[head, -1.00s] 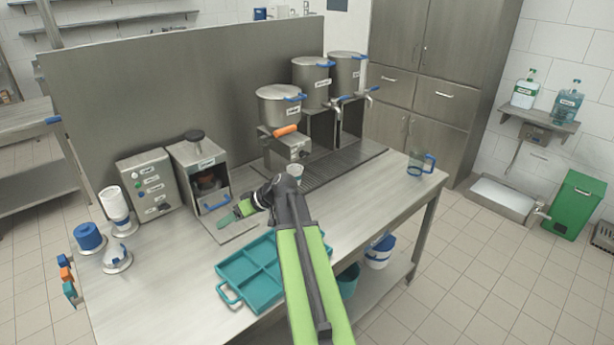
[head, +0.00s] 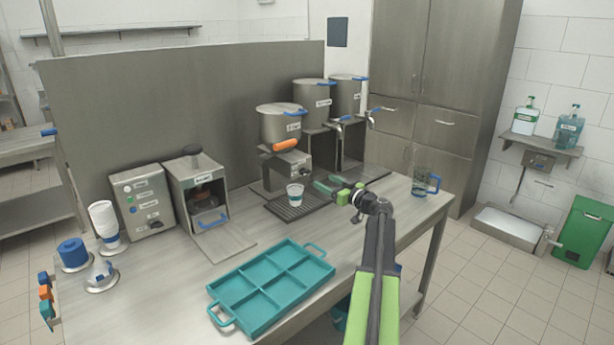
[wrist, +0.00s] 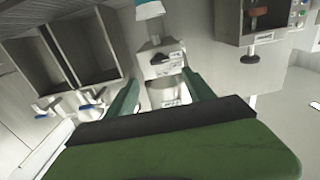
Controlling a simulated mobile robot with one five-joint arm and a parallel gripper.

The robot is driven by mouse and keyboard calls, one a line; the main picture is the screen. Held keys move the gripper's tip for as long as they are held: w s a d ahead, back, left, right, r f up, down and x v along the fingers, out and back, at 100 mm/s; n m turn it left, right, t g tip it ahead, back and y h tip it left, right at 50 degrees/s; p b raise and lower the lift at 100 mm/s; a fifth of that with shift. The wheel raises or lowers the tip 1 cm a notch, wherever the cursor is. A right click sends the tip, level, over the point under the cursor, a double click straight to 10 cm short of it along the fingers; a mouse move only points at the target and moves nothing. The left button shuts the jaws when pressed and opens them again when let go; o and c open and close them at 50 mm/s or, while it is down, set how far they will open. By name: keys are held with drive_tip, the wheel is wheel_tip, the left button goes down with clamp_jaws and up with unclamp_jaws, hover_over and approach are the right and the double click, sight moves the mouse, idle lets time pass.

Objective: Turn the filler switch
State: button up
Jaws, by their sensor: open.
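The filler (head: 292,165) is a steel box with a labelled front, standing under a steel pot (head: 282,124). An orange handle (head: 286,145) sticks out at its top front. I cannot tell for certain which part is the switch. A white cup (head: 295,194) stands on the dark drip grate in front of the filler. My gripper (head: 330,185) is open and empty, to the right of the cup and over the grate area. In the wrist view, a steel unit with a label and dark knob-like part (wrist: 160,60) shows between the parted green fingers (wrist: 160,80).
Two more pots (head: 313,100) with taps stand on stands behind. A clear mug (head: 425,182) with a blue handle is at the table's right end. A teal tray (head: 270,285) lies in front. A control box (head: 143,200) and a press machine (head: 200,190) stand left.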

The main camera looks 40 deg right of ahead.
sight(307, 173)
drive_tip(key=w, duration=1)
drive_tip(key=shift+w+d, duration=0.3)
drive_tip(key=shift+d, duration=0.1)
